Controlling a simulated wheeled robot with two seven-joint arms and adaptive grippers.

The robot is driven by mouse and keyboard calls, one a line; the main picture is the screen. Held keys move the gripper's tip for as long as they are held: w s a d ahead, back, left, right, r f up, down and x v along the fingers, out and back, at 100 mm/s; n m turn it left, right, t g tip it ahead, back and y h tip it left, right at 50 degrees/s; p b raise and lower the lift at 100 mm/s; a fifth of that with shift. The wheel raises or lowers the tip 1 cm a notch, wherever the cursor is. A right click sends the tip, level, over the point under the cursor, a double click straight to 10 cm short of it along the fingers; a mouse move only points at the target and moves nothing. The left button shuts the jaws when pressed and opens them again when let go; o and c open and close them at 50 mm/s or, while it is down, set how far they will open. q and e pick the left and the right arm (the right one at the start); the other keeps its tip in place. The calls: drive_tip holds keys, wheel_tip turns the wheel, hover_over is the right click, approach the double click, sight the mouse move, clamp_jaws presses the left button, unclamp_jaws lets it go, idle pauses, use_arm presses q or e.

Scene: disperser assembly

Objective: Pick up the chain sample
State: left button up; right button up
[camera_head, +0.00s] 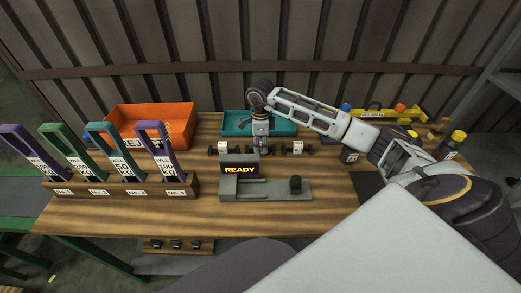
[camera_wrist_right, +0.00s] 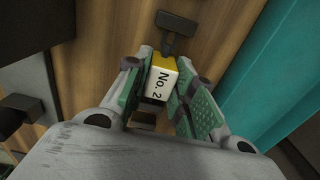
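My right gripper (camera_head: 262,148) points down at the middle of the table, at a row of dark pieces with white labels. In the right wrist view its fingers (camera_wrist_right: 164,75) lie close along both sides of a small yellow and white block (camera_wrist_right: 161,80) marked "No. 2". The block appears pinched between the fingers and still low over the wood. I cannot tell whether this block belongs to the chain sample; no chain links show clearly. My left gripper is not in view.
A teal tray (camera_head: 232,129) lies behind the row and an orange bin (camera_head: 190,112) at the back left. A grey device reading "READY" (camera_head: 240,169) stands in front. A wooden rack (camera_head: 120,188) holds several coloured handles at left. A labelled piece (camera_head: 298,147) lies right of the gripper.

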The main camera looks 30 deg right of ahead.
clamp_jaws()
drive_tip(key=shift+r, duration=5)
